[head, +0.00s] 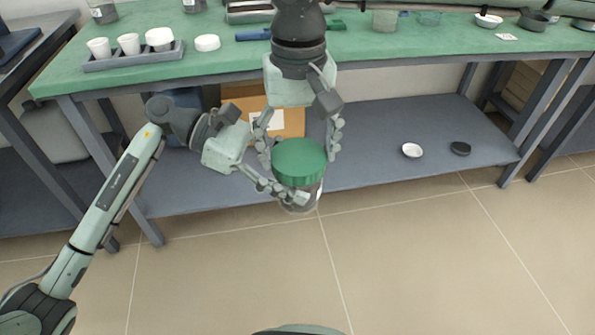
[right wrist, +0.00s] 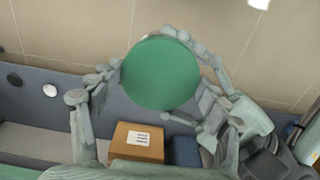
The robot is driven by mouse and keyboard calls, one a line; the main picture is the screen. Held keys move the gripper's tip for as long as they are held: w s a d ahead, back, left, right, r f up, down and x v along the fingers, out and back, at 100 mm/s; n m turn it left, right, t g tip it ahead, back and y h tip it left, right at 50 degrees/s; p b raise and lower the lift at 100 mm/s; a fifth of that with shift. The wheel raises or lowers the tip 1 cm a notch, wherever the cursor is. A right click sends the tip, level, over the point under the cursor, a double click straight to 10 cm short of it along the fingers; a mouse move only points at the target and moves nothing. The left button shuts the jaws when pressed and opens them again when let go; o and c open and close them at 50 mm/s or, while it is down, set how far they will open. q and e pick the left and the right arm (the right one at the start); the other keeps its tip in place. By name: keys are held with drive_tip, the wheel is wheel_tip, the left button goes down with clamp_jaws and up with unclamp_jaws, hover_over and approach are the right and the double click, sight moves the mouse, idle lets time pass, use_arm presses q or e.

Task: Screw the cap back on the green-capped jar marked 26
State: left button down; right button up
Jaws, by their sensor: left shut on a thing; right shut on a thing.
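The green cap (head: 300,158) is above the mouth of a clear jar (head: 299,207), in front of the bench. From this angle I cannot tell whether cap and jar touch or are threaded. The number 26 is not readable. My right gripper (head: 299,150) reaches down from above, shut on the cap with a finger on each side. My left gripper (head: 288,186) comes from the left, lower down, shut on the jar body. The right wrist view shows the round cap top (right wrist: 160,73), which hides the jar beneath.
The green-topped bench (head: 350,50) stands behind, with a grey tray (head: 133,57) of white cups at left. A small white dish (head: 412,150) and a dark disc (head: 460,148) lie on the lower shelf. A cardboard box (right wrist: 138,143) sits there too. The floor in front is clear.

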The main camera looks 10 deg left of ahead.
drive_tip(key=m, duration=0.4)
drive_tip(key=shift+m, duration=0.4)
drive_tip(key=shift+c, duration=0.2)
drive_tip(key=shift+o, duration=0.2)
drive_tip(key=m, duration=0.4)
drive_tip(key=shift+m, duration=0.4)
drive_tip(key=m, duration=0.7)
drive_tip(key=shift+f, duration=0.1)
drive_tip(key=m, duration=1)
drive_tip(key=shift+a, duration=0.1)
drive_tip(key=m, duration=0.9)
drive_tip(key=shift+m, duration=0.3)
drive_tip(key=o, duration=1.4)
drive_tip(key=shift+c, duration=0.2)
